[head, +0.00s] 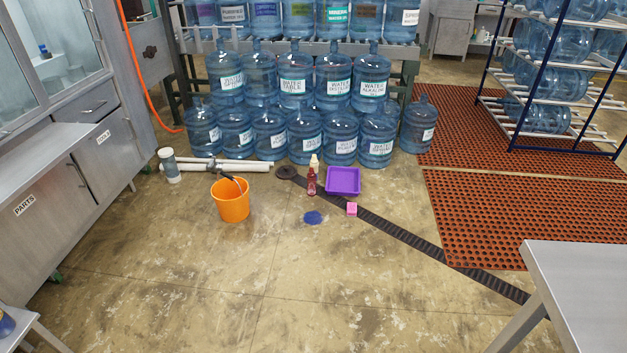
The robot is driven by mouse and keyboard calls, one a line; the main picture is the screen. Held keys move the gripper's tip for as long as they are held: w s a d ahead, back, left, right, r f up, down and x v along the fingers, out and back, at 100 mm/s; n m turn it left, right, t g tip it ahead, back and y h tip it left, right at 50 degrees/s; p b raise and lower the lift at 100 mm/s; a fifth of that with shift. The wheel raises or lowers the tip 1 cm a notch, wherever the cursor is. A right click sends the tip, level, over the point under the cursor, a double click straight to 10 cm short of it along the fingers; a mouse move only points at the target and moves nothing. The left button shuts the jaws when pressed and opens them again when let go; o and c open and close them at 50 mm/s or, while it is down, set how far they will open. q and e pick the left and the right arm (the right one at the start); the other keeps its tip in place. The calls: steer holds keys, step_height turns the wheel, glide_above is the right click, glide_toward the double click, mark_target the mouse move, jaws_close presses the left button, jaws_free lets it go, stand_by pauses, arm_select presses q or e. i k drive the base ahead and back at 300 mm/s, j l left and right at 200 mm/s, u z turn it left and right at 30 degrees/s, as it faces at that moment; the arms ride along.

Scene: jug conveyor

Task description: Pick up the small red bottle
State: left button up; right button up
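The small red bottle (312,183) stands upright on the concrete floor near the middle of the head view. It has dark red contents and a pale cream top. It is just left of a purple tray (343,181), in front of the stacked water jugs. Neither of my grippers shows in this view.
An orange bucket (230,203), a blue patch (313,217), a pink block (351,209) and a dark drain strip (400,234) surround the bottle. Water jugs (304,137) stand behind. A grey table (585,285) is front right, cabinets (50,180) left. The front floor is clear.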

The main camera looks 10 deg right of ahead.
mark_target(312, 176)
steer(key=i+j, duration=0.1)
steer(key=i, duration=0.4)
steer(key=i+j+z, duration=0.15)
steer(key=i, duration=0.3)
steer(key=i+j, duration=0.1)
steer(key=i, duration=0.4)
steer(key=i+j+z, duration=0.1)
steer(key=i, duration=0.4)
